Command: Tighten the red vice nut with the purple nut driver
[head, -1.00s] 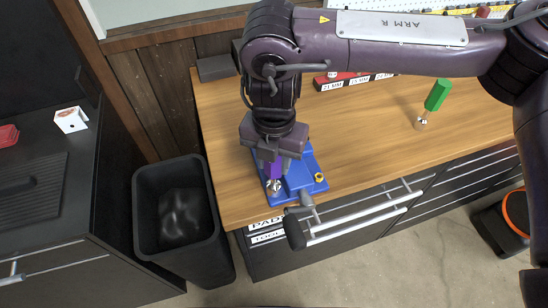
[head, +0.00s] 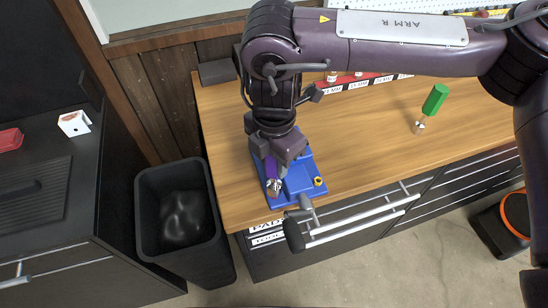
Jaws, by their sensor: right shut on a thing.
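My right gripper (head: 274,158) points down over the blue vice (head: 304,178) at the bench's left front corner. It is shut on the purple nut driver (head: 271,168), whose handle is mostly hidden by the fingers. The driver's silver socket (head: 274,186) shows below the handle, over the left part of the vice. I cannot see the red vice nut; whether it is under the socket I cannot tell. A yellow nut (head: 318,181) sits at the vice's right side. My left gripper is not in view.
A green-handled driver (head: 434,100) stands on the wooden bench (head: 370,125). A red labelled rack (head: 326,90) lies at the back, partly behind my arm. A black bin (head: 170,173) stands left of the bench. The vice handle (head: 294,233) sticks out past the front edge.

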